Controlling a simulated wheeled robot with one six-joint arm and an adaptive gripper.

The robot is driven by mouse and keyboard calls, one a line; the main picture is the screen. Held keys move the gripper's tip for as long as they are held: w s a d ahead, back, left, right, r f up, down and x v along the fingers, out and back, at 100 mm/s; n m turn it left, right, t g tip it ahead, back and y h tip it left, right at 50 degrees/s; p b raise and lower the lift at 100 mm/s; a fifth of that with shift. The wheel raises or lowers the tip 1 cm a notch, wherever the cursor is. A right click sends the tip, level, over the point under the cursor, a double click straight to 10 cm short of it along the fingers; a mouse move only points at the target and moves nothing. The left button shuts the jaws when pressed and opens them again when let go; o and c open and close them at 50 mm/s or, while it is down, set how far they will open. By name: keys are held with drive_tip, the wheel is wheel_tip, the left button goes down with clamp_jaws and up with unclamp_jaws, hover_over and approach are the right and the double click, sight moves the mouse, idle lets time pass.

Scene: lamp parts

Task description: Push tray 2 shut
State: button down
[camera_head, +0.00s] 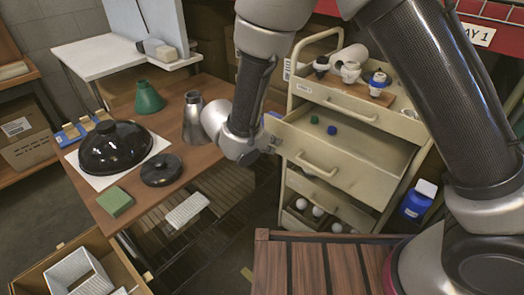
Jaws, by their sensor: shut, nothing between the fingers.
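A cream cart (300,62) with several stacked trays stands right of centre. Its second tray down (335,166), which I take to be tray 2, is pulled well out and shows its inside. A small green piece and a small blue piece lie in it. Its front panel carries a bar handle (318,170). My gripper (274,141) is shut and empty, at the left end of this front panel. I cannot tell whether it touches the panel.
The top tray's front (345,107) sits further back. Lower trays hold white bulbs (318,211). A wooden table (140,205) at left bears a black dome shade (115,146), a green cone (149,97) and a metal bottle (193,118). A blue bottle (418,201) stands right of the cart.

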approach(300, 122)
drive_tip(key=d+f, duration=0.1)
drive_tip(key=s+d+f, duration=0.1)
drive_tip(key=d, duration=0.1)
drive_tip(key=shift+d+f, duration=0.25)
drive_tip(key=shift+f, duration=0.15)
drive_tip(key=shift+w, duration=0.1)
drive_tip(key=shift+d+r, duration=0.1)
